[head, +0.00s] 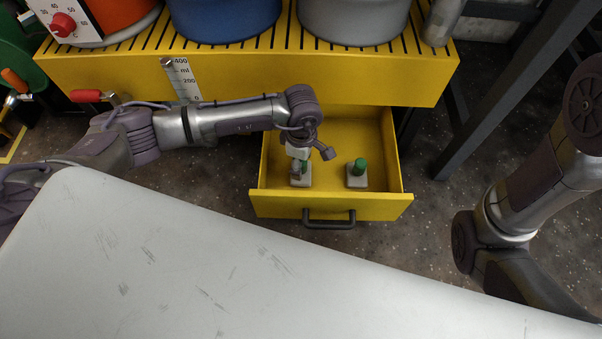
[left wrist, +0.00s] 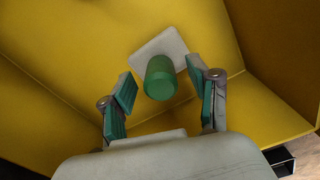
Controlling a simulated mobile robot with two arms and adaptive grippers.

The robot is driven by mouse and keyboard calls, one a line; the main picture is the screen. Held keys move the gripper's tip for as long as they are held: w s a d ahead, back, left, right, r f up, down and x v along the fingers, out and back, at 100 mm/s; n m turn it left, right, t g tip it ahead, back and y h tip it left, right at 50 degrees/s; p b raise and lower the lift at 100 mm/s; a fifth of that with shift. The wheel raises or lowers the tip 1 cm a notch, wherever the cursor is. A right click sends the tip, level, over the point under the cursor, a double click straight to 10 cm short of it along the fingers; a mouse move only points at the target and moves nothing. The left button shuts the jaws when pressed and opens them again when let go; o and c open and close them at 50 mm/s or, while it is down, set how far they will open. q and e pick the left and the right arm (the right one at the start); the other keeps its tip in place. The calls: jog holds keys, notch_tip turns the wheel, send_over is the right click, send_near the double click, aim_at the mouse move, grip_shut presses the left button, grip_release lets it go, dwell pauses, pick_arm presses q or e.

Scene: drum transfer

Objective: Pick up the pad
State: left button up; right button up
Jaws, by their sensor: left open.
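Two pads, each a whitish square base with a green upright knob, stand in the open yellow drawer in the head view. The left pad (head: 303,182) is partly hidden by my left gripper (head: 299,162); the right pad (head: 358,181) is uncovered. In the left wrist view, a pad (left wrist: 160,76) with its green knob lies between and just beyond the fingertips of my left gripper (left wrist: 162,88). The gripper is open, with green-lined fingers on either side of the knob. Contact with the knob cannot be made out. My right gripper is out of view.
The drawer (head: 393,150) slides out under a yellow slotted bench (head: 340,75) carrying orange, blue and grey drums. Its dark handle (head: 329,218) faces a white tabletop (head: 200,270) in front. A dark metal leg (head: 500,100) stands to the right.

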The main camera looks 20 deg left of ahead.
pick_arm(q)
notch_tip(320, 180, down, 3)
jog(key=shift+r+b, duration=0.1)
jog(key=shift+b, duration=0.45)
jog(key=shift+r, duration=0.1)
grip_shut()
jog(key=shift+r, duration=0.1)
